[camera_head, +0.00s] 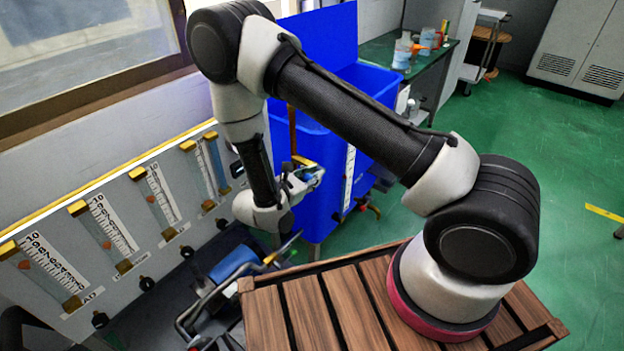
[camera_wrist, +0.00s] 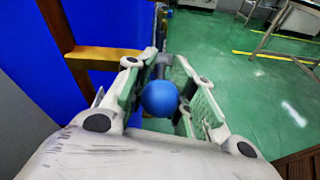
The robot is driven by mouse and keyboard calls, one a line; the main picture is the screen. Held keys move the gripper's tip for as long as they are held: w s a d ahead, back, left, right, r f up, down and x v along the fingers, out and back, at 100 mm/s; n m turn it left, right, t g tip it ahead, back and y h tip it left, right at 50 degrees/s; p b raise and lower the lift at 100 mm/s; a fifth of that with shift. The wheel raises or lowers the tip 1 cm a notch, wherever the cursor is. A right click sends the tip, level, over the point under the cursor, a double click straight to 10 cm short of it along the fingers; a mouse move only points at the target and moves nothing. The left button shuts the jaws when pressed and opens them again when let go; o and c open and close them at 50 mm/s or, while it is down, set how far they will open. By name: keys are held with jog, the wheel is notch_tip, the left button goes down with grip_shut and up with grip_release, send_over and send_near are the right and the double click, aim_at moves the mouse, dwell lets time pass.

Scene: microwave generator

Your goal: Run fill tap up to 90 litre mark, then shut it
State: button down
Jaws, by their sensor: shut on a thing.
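The blue tank (camera_head: 310,190) stands beyond my arm, with a white level scale (camera_head: 348,182) on its front corner. The scale's figures and any liquid level are too small to read. A brass-coloured pipe (camera_head: 292,128) runs down the tank's side; it also shows in the wrist view (camera_wrist: 108,55). My gripper (camera_head: 304,176) is at the tank's side, near this pipe. In the wrist view my gripper (camera_wrist: 166,80) has its green-padded fingers shut on a round blue knob (camera_wrist: 160,98). The knob appears to be the tap's handle; its valve body is mostly hidden.
A panel with several flow tubes (camera_head: 105,222) runs along the left wall. A blue cylinder with pipework (camera_head: 235,262) sits low beside it. A bench with beakers (camera_head: 402,52) stands behind the tank. Green floor (camera_head: 530,130) is open to the right.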

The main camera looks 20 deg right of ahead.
jog(key=shift+r, duration=0.2)
jog(key=c, duration=1.5)
grip_release()
jog(key=shift+a, duration=0.1)
jog(key=shift+c, duration=0.2)
jog(key=v, duration=1.2)
jog(key=shift+r, duration=0.3)
